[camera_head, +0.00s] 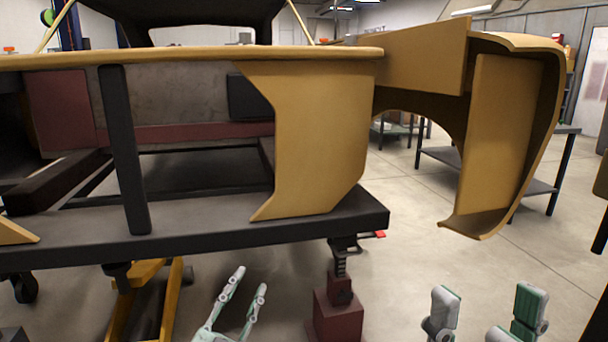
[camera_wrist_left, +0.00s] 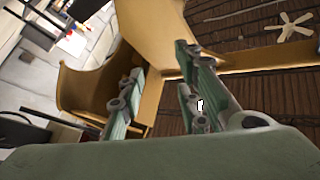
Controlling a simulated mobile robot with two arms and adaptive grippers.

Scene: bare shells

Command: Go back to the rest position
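My left gripper (camera_head: 251,279) is at the bottom centre of the head view, below the front edge of a dark frame. Its two grey and green fingers are apart and point up, with only floor seen between them. In the left wrist view, the same gripper (camera_wrist_left: 160,60) has its fingers apart, with a tan panel behind the gap and nothing held. My right gripper (camera_head: 488,291) is at the bottom right of the head view. Its two fingers stand well apart with bare floor between them. Its base is cut off by the picture edge.
A tan vehicle body shell (camera_head: 318,150) rests on the dark frame (camera_head: 190,232), with a curved fender (camera_head: 510,140) jutting right. A dark red jack stand (camera_head: 337,315) stands close right of my left gripper. Floor is clear between the stand and my right gripper. A workbench (camera_head: 440,158) stands behind.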

